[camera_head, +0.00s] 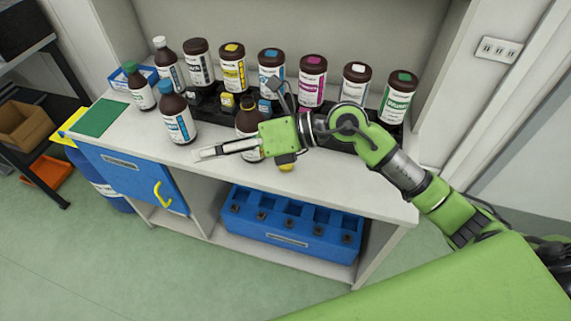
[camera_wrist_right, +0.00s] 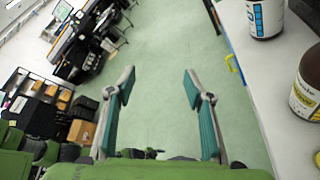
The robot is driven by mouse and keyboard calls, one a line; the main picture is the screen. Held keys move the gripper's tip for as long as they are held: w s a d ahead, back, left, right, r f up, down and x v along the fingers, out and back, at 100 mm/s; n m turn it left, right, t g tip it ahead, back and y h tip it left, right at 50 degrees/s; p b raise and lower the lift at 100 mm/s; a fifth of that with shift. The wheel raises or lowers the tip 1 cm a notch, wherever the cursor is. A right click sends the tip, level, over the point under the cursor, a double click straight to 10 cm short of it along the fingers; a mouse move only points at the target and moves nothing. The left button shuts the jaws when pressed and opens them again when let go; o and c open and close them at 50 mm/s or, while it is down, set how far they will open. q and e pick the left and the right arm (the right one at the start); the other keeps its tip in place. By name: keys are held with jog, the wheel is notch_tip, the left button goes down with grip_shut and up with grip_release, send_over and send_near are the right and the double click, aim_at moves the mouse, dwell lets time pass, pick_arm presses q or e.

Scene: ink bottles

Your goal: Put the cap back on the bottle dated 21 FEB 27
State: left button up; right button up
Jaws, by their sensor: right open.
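An uncapped brown bottle (camera_head: 247,118) stands upright on the white counter, partly hidden behind my right gripper. In the right wrist view the same bottle (camera_wrist_right: 308,88) is at the right edge, with a yellow mark on its label. A yellow cap (camera_head: 287,167) lies on the counter by the front edge, partly hidden by the gripper; a sliver of it shows in the wrist view (camera_wrist_right: 317,159). My right gripper (camera_head: 203,151) is open and empty, its fingers pointing left in front of the bottle. No date is readable. My left gripper is out of view.
A brown bottle with a blue label (camera_head: 179,124) stands left of the gripper. Several capped bottles line a black rack (camera_head: 205,104) at the back. A green mat (camera_head: 100,117) lies at the left. A blue crate (camera_head: 288,243) sits on the shelf below.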

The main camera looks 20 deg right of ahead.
jog(key=w+d+f+h, duration=0.2)
jog(key=d+f+h, duration=0.2)
jog(key=d, duration=0.6)
jog(key=w+d+f+h, duration=0.2)
jog(key=d+f+h, duration=0.3)
jog(key=d, duration=0.5)
jog(key=shift+w+d+n+g+h, duration=0.3)
jog(key=shift+w+n+g+h, duration=0.1)
jog(key=shift+h, duration=0.7)
jog(key=p+x, duration=0.1)
jog(key=x, duration=0.7)
jog(key=shift+w+a+f, duration=0.1)
jog(key=shift+a+f, duration=0.05)
jog(key=shift+f, duration=0.1)
jog(key=shift+p, duration=0.3)
jog(key=shift+w+a+f+p, duration=0.1)
jog(key=shift+w+f+p, duration=0.1)
jog(key=shift+f+p, duration=0.15)
jog(key=p+x, duration=0.1)
jog(key=x, duration=0.3)
jog(key=shift+w+f, duration=0.15)
